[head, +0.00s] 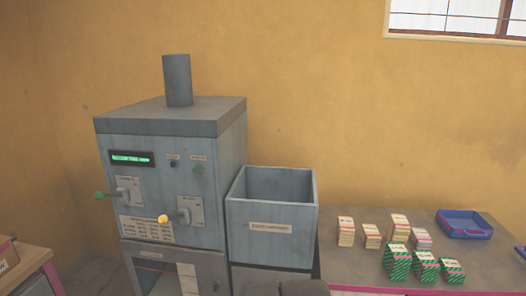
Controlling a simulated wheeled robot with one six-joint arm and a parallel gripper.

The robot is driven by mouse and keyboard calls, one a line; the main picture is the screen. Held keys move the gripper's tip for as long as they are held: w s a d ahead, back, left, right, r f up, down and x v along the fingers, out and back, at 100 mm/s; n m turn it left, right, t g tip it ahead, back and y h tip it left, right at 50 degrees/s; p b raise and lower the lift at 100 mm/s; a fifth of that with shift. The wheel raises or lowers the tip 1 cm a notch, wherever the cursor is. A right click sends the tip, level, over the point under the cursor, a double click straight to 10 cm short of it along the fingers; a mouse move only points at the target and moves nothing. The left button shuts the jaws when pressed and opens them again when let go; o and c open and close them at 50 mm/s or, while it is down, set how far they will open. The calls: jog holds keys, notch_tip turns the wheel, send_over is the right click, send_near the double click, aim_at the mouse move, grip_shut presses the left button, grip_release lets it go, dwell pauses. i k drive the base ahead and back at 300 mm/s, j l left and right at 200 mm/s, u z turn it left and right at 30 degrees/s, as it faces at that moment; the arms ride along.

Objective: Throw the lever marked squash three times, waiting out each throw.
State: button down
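The grey press machine (222,150) stands against the wall at the left, with a round pipe on top. A lever with a green knob (99,195) sticks out from its front at the left. A second lever with a yellow knob (163,218) sticks out lower and to the right. Each has a small plate behind it; the lettering is too small to read, so I cannot tell which is marked squash. A small display (131,158) shows green text I cannot read surely. My gripper is not in view; only dark rounded parts, probably my arm, show at the bottom edge.
An open grey bin (238,225) with a label stands right of the press. Farther right, a table (355,268) holds several cream, pink and green striped stacks and a blue tray (464,231). A wooden table edge (30,265) is at the lower left.

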aim_at(163, 219)
jog(key=u, duration=1.1)
